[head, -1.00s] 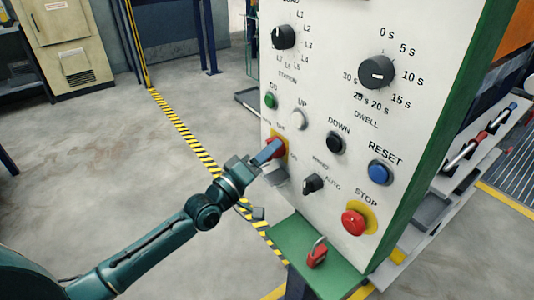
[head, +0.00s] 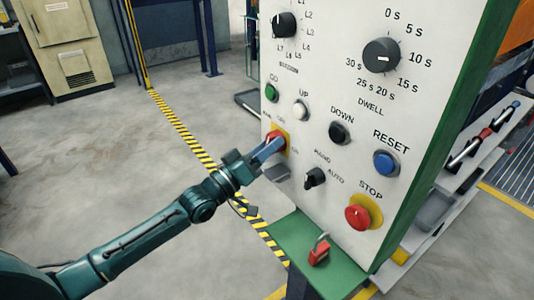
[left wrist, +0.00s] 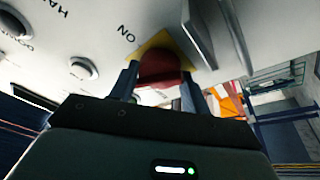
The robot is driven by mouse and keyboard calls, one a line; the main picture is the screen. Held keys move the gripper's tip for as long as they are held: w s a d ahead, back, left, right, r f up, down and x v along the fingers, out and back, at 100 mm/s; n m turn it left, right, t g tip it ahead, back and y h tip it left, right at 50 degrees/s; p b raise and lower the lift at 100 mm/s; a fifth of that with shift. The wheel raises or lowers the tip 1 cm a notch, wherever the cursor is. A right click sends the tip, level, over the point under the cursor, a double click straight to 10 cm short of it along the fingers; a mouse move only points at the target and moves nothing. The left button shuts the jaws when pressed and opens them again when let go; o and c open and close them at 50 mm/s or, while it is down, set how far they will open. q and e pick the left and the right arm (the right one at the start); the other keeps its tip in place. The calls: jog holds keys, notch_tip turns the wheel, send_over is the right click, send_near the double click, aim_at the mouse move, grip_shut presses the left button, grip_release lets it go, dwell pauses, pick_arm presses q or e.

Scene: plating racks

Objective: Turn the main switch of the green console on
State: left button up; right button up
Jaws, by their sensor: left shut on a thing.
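The green console has a white front panel (head: 325,110) full of knobs and buttons. Its main switch, a red knob on a yellow plate, sits at the panel's left edge in the head view (head: 277,139). The red knob (left wrist: 160,64) and yellow plate (left wrist: 157,41) also show in the left wrist view, with the word ON beside them. My left gripper (head: 268,149) is shut on the red knob, one finger on each side, as the left wrist view (left wrist: 160,78) shows. The gripper hides part of the knob, so its exact angle is unclear. My right gripper is out of view.
A HAND/AUTO selector (head: 315,177) and a red STOP button (head: 358,217) are right of and below the switch. A red padlock (head: 319,253) is on the green ledge (head: 340,275). Green, white, black and blue buttons are nearby. Open floor (head: 90,180) lies left.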

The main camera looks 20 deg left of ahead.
pick_arm(q)
jog(key=shift+w+a+r+m+g+h, duration=0.1)
jog(key=shift+m+g+h, duration=0.7)
jog(key=shift+m, duration=2.25)
jog(key=shift+a+r+m+g+h, duration=0.1)
jog(key=shift+m+g+h, duration=0.65)
jog(key=shift+m, duration=2.25)
jog(key=shift+w+a+r+m+g+h, duration=0.1)
jog(key=shift+m+g+h, duration=0.7)
jog(key=shift+m, duration=2.25)
jog(key=shift+d, duration=0.1)
jog(key=o, duration=1)
jog(key=shift+f+g, duration=0.1)
jog(key=shift+g, duration=0.15)
jog(key=shift+c, duration=0.2)
